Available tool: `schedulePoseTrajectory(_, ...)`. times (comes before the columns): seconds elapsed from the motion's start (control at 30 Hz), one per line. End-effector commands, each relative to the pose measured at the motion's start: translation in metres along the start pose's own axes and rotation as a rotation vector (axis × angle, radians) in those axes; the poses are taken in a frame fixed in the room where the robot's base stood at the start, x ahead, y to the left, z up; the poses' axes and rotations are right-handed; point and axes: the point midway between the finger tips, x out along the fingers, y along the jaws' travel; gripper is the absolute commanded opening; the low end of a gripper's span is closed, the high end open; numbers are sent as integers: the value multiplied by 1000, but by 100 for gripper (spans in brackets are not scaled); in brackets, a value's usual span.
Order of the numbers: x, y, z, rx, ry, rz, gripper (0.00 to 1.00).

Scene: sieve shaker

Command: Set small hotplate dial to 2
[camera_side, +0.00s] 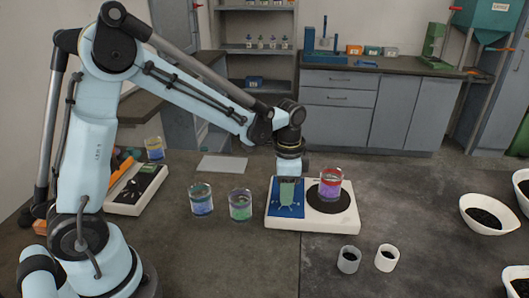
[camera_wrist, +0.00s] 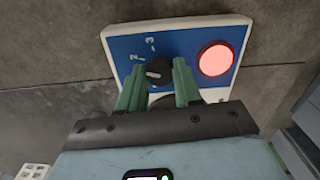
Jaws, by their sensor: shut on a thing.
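The small hotplate (camera_side: 272,222) is a white slab with a blue control panel (camera_side: 285,205) on its left and a round black plate on its right. A beaker with red contents (camera_side: 330,183) stands on the black plate. My gripper (camera_side: 290,192) points down over the blue panel. In the wrist view its green fingertips (camera_wrist: 160,76) are shut on the black dial (camera_wrist: 159,68), one on each side. White numbers are printed around the dial, a 3 and a 2 among them. A pale mark shows on the dial's left; its exact setting is unclear. A round red light (camera_wrist: 215,60) glows beside it.
Beakers with blue (camera_side: 201,200) and green (camera_side: 240,206) contents stand left of the hotplate. Two small cups (camera_side: 348,260) (camera_side: 386,258) stand in front. White bowls with dark grains (camera_side: 487,214) are at the right. Another panelled device (camera_side: 136,190) lies at the left.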

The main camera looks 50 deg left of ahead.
Motion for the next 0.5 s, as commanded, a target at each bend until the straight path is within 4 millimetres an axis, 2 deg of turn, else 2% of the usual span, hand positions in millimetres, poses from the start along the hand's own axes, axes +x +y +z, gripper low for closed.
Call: schedulePoseTrajectory(0.5, 0, 0, 0, 67, 1, 1, 3)
